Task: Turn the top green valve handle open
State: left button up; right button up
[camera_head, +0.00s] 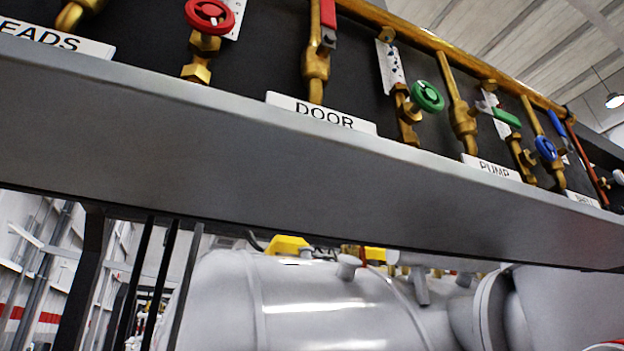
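Two green handles show on the valve panel. A round green handwheel (427,96) sits on a brass valve right of the "DOOR" label (323,113). A green lever handle (507,118) sits a little further right, on a brass valve above the "PUMP" label (491,168). The lever slopes down to the right in the picture. I cannot tell from this view which of the two is the top green handle. Neither of my grippers is in view, and nothing touches either handle.
A grey ledge (300,165) runs under the valves across the view. Other handles are a red handwheel (210,15), a red lever (328,14) and a blue handwheel (546,148). A brass pipe (430,42) runs above. A large grey vessel (300,305) lies below the ledge.

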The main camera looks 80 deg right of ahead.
aim_at(497, 114)
jog(key=z, duration=2.5)
